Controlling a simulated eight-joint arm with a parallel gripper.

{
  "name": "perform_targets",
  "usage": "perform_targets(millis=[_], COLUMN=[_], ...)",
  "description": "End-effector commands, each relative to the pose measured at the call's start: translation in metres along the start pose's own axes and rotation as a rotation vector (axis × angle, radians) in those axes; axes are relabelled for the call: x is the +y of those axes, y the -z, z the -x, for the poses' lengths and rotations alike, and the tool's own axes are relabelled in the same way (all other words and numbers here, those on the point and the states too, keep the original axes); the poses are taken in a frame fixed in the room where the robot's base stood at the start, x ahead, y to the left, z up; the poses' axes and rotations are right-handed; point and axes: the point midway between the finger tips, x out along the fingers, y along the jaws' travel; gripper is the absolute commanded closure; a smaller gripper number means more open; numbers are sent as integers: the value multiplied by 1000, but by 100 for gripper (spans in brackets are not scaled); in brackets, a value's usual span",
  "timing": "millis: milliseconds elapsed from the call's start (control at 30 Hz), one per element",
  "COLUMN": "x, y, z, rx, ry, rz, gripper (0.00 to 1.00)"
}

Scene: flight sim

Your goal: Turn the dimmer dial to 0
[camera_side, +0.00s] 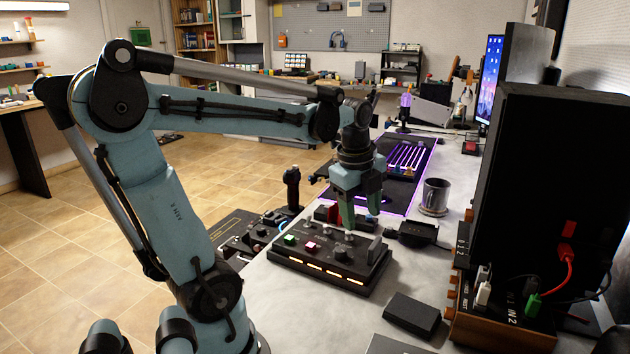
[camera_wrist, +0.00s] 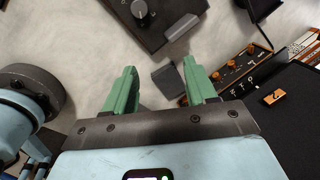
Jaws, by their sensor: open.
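A dark control panel (camera_side: 325,270) sits on the light desk, with lit orange strips along its front. A round dark dial (camera_side: 340,254) stands near its right front corner, by a grey lever (camera_side: 374,250). In the wrist view the dial (camera_wrist: 140,9) shows at the top edge, partly cut off, with a pale pointer mark and small printing around it too small to read. My gripper (camera_side: 349,226) points down over the back part of the panel, apart from the dial. In the wrist view its green fingers (camera_wrist: 162,84) are spread with nothing held between them.
A small black box (camera_side: 412,315) lies in front of the panel's right side. A metal mug (camera_side: 435,197) and a black holder (camera_side: 416,235) stand at the right. A wooden-sided unit with cables (camera_side: 500,322) and a joystick (camera_side: 291,188) flank the panel.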

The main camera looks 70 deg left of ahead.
Motion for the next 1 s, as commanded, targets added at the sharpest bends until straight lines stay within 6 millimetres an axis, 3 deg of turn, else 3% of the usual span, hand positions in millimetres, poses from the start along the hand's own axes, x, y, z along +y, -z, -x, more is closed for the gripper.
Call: perform_targets(millis=[200,400,667,1000], x=[-3,-2,0,8], y=[-38,-56,-58,-57], z=[2,3,-7,-53], rx=[33,74,84,83], ry=[-112,-159,-167,-166], rz=[-348,-534,-575,-573], gripper=[44,44,44,44])
